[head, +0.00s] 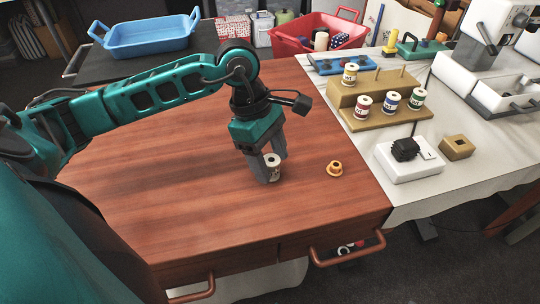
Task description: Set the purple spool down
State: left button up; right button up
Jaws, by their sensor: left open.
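A white-topped spool (273,162) is low over the brown wooden table (180,215), at the fingertips of my left gripper (265,170). Its side is mostly covered by the fingers, so I cannot tell its colour clearly. The gripper points down and is open around the spool. The spool looks upright and at about table height, but its base is hidden. My right gripper is not in view.
A small orange piece (335,169) sits to the right of the gripper. A wooden spool rack (375,88) with several spools stands on the white table (365,150). Blue (148,43) and red (318,40) baskets are behind. The brown table's left part is clear.

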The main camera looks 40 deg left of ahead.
pick_arm(q)
jog(key=p+v, duration=0.2)
jog(key=v, duration=1)
jog(key=shift+s, duration=0.1)
